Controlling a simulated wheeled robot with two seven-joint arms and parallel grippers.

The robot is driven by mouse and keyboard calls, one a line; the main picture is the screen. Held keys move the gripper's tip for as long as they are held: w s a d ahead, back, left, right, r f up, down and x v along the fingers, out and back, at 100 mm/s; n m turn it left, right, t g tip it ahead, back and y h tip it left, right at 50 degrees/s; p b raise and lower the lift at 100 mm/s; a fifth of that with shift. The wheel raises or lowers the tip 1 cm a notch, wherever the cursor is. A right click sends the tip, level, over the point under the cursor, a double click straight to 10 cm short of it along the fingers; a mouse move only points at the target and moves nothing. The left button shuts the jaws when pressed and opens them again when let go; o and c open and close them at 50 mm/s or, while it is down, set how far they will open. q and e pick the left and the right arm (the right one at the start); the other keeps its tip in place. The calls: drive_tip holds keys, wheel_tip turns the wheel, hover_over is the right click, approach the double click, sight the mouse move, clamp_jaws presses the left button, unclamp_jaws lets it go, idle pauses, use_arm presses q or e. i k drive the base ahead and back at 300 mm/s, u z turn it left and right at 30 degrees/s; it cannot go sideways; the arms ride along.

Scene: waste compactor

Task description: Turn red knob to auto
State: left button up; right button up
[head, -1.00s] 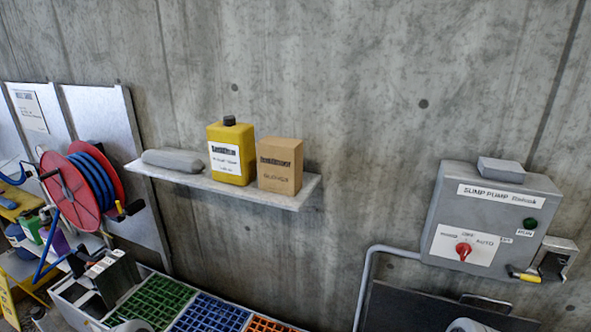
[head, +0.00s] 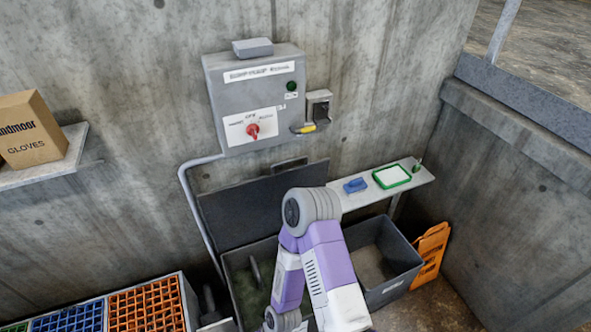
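The red knob (head: 253,131) sits on a white label plate on the grey sump pump control box (head: 262,90), which is fixed to the concrete wall in the upper middle of the head view. Lettering stands left, above and right of the knob. The pointer's exact direction is too small to tell. My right arm, purple and white, rises at the bottom middle, below the box. Its gripper is not visible. My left arm and gripper are not in view. Nothing touches the knob.
Below are an open dark lid (head: 262,203) and grey bins. A shelf (head: 405,182) holds a green-framed tray. An orange sign (head: 431,254) leans at right. Crates stand lower left.

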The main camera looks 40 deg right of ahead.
sight(252, 131)
drive_tip(key=z, duration=0.05)
drive_tip(key=k, duration=0.45)
drive_tip(key=z, duration=0.9)
drive_tip(key=i, duration=0.5)
